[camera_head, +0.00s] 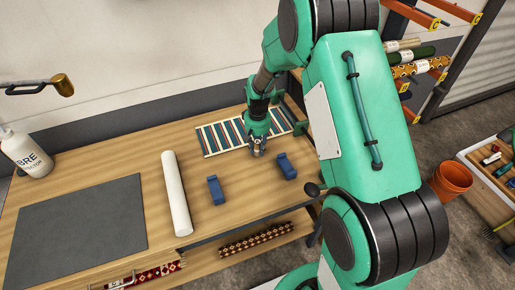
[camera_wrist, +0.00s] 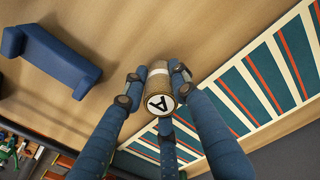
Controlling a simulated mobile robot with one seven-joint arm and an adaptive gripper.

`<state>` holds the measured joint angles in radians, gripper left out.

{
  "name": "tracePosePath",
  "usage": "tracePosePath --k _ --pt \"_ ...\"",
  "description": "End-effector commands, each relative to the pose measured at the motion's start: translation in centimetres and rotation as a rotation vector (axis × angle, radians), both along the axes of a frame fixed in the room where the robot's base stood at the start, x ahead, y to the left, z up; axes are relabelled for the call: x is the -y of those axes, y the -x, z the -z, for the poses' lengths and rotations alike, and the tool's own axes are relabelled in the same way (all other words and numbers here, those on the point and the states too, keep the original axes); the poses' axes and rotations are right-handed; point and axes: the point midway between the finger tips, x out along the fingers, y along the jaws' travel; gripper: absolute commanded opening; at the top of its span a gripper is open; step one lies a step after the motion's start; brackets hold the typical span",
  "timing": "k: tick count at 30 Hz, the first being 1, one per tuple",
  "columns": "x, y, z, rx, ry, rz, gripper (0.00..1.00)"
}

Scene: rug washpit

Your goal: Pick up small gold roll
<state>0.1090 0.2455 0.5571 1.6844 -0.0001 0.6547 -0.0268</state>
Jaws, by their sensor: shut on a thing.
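The small gold roll (camera_wrist: 158,90) shows in the wrist view with a white round end marked "A". My gripper (camera_wrist: 156,92) has its blue fingers closed around it, with a finger on either side and one below in the picture. In the head view my gripper (camera_head: 258,151) points down over the wooden table, just in front of the striped rug. The gold roll is mostly hidden by the fingers there. I cannot tell whether it touches the table top.
Two blue blocks (camera_head: 215,190) (camera_head: 286,166) stand near my gripper. A white roll (camera_head: 176,193) and a grey mat (camera_head: 75,240) lie to the left. The striped rug (camera_head: 222,136) lies behind. A white bottle (camera_head: 25,153) stands far left; an orange bucket (camera_head: 452,181) is on the right.

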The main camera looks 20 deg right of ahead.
Motion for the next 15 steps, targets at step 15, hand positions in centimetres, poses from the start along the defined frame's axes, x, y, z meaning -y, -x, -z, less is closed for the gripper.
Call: tracePosePath --k 15 --pt "-0.3 2.8 -3.7 -0.001 0.000 0.000 0.01"
